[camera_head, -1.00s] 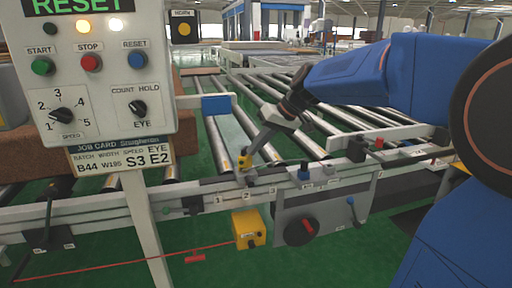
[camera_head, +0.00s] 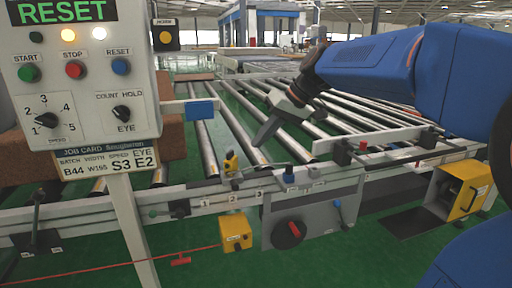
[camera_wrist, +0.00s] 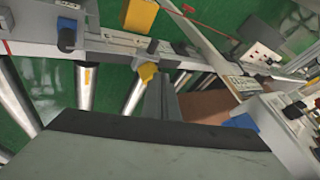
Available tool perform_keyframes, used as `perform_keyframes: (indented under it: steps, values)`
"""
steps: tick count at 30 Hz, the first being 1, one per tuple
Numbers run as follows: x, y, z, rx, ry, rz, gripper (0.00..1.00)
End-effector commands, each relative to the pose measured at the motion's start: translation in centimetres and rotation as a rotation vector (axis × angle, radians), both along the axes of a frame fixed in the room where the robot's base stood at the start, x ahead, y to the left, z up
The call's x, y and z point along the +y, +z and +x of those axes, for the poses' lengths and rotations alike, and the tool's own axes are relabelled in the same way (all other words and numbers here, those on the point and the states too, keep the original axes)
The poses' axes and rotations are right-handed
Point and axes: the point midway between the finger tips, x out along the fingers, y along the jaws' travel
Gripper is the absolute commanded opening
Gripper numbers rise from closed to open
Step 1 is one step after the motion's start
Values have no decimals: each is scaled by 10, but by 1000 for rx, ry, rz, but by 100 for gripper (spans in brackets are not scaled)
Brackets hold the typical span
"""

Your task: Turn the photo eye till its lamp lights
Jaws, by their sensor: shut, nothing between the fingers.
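The photo eye (camera_head: 230,162) is a small yellow and black unit standing on the near rail (camera_head: 190,200), above the number 2 plate. It also shows in the wrist view (camera_wrist: 148,73), just beyond my fingers. I cannot make out a lit lamp on it. My gripper (camera_head: 262,141) is shut and empty. It points down over the rollers, to the right of the photo eye and apart from it in the head view. In the wrist view my gripper's fingers (camera_wrist: 160,97) show close together beside the photo eye.
The control panel (camera_head: 85,85) stands at the left, with a job card (camera_head: 110,157) reading S3 E2 below. A yellow box (camera_head: 235,233) and a grey plate with a black knob (camera_head: 289,234) hang below the rail. Rollers (camera_head: 240,125) stretch behind.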

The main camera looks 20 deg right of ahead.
Motion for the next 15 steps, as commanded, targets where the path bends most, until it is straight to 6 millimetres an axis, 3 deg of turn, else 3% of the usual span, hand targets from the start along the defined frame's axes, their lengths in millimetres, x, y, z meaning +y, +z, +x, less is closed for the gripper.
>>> perform_keyframes:
  steps: [4,11,15]
  values:
    - [-3,12,-8,0,0,0,0]
    - [-1,30,-1,-32,92,-60,50]
    - [5,54,20,-93,278,-182,50]
